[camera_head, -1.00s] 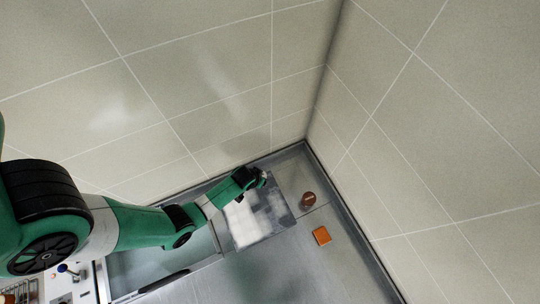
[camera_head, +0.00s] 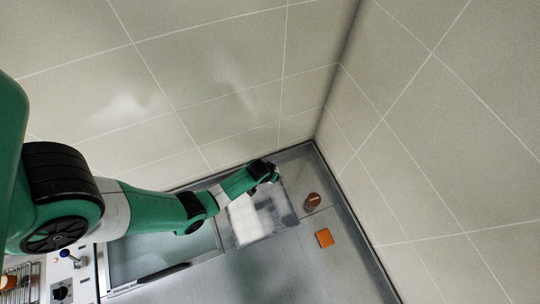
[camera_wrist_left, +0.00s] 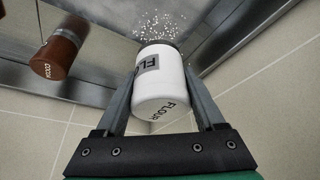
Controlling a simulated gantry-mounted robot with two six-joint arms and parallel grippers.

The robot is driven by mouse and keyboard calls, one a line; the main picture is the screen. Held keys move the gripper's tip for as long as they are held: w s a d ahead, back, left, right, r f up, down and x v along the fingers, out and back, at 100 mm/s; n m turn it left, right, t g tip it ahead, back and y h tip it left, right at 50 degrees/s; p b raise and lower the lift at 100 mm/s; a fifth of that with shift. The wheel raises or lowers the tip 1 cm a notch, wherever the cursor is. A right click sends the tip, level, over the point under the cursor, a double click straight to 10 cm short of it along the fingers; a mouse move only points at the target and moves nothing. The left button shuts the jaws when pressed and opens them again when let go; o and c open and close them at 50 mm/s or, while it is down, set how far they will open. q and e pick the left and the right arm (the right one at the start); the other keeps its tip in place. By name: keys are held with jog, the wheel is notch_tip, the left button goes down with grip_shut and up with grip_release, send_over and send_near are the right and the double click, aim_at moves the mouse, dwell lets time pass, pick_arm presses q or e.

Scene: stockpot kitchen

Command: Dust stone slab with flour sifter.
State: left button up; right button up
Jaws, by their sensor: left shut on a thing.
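The stone slab (camera_head: 286,209) lies on the counter near the back corner in the head view, with a white dusted area over its left and middle part. My left gripper (camera_head: 270,172) is over the slab's far edge. In the left wrist view, my left gripper (camera_wrist_left: 160,90) is shut on the white flour sifter (camera_wrist_left: 158,80), which has a dark end and FLOUR lettering. White specks show beyond the sifter's dark end. The sifter is hard to make out in the head view. My right gripper is not in view.
A brown cocoa container (camera_head: 312,201) stands right of the slab; it also shows in the left wrist view (camera_wrist_left: 55,57). An orange block (camera_head: 324,238) lies on the counter nearby. Tiled walls close in behind and at right.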

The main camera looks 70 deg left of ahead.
pick_arm(q)
jog(key=shift+s+r, duration=0.15)
jog(key=shift+s, duration=0.15)
jog(key=shift+s+p, duration=0.9)
jog(key=shift+s, duration=0.25)
jog(key=shift+w+f+b, duration=0.25)
jog(key=shift+w+b, duration=0.65)
jog(key=shift+w, duration=0.6)
jog(key=shift+r, duration=0.1)
jog(key=shift+s, duration=0.1)
